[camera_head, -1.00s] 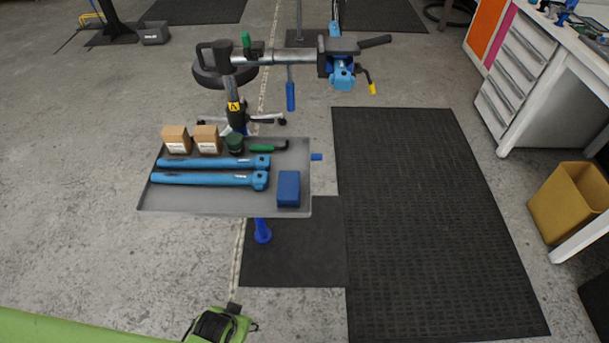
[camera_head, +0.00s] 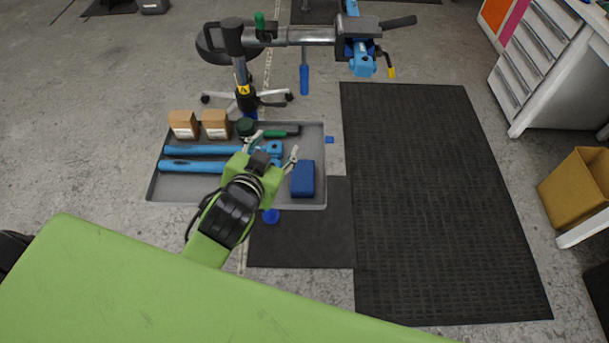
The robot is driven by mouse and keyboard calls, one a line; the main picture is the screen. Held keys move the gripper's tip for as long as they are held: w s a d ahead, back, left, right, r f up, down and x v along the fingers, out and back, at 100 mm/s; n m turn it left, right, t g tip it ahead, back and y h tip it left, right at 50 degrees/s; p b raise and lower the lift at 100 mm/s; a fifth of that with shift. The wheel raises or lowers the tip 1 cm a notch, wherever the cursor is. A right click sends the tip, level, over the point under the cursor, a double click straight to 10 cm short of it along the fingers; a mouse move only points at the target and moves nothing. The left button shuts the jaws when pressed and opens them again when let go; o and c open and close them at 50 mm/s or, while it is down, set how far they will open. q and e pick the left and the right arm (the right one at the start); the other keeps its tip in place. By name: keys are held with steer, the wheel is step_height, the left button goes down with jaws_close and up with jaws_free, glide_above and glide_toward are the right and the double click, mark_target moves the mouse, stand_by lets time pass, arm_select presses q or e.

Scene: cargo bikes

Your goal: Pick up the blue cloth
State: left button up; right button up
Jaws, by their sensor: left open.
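The blue cloth (camera_head: 303,179) looks like a dark blue folded block. It lies at the right end of the grey tray (camera_head: 190,191), near its front edge. My left gripper (camera_head: 275,151) is over the tray, just left of the cloth. Its fingers are spread open with nothing seen between them. Its right fingertip is close to the cloth's upper left corner; I cannot tell the height gap. My right gripper is out of view.
Two small brown boxes (camera_head: 184,125), a dark green round item (camera_head: 245,127) and a green-handled tool (camera_head: 283,131) lie along the tray's back. The repair stand (camera_head: 310,36) rises behind. Black mats (camera_head: 430,200) cover the floor to the right, near a yellow bin (camera_head: 575,190).

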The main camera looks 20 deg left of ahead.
arm_select(q)
steer(key=w+d+r+m+t+h, duration=0.3)
steer(key=d+r+t+h, duration=0.15)
steer(key=r, duration=0.55)
steer(key=w+d+r+m+t+h, duration=0.35)
steer(key=d+r, duration=0.25)
steer(key=r, duration=0.4)
steer(key=s+d+r+m+g+h, duration=0.3)
steer(key=d+r+m+h, duration=0.3)
steer(key=d+m+h, duration=0.3)
steer(key=s+d+f+m+g+h, duration=0.2)
steer(key=s+d+m+g+h, duration=0.35)
steer(key=d+m+g, duration=0.6)
steer(key=m+g+y, duration=0.4)
steer(key=g+y, duration=0.3)
steer(key=y, duration=1.4)
glide_toward(303, 174)
steer(key=shift+t, duration=0.25)
steer(key=f, duration=0.3)
steer(key=f+p, duration=0.1)
steer(key=shift+s+a+f, duration=0.1)
steer(key=shift+s+f, duration=0.15)
steer(key=shift+f, duration=0.05)
step_height(303, 174, down, 5)
steer(key=shift+s+r+p, duration=0.1)
steer(key=shift+r+p, duration=0.05)
steer(key=shift+p, duration=0.5)
steer(key=shift+d+f, duration=0.25)
steer(key=shift+f, duration=0.25)
steer(key=c, duration=0.9)
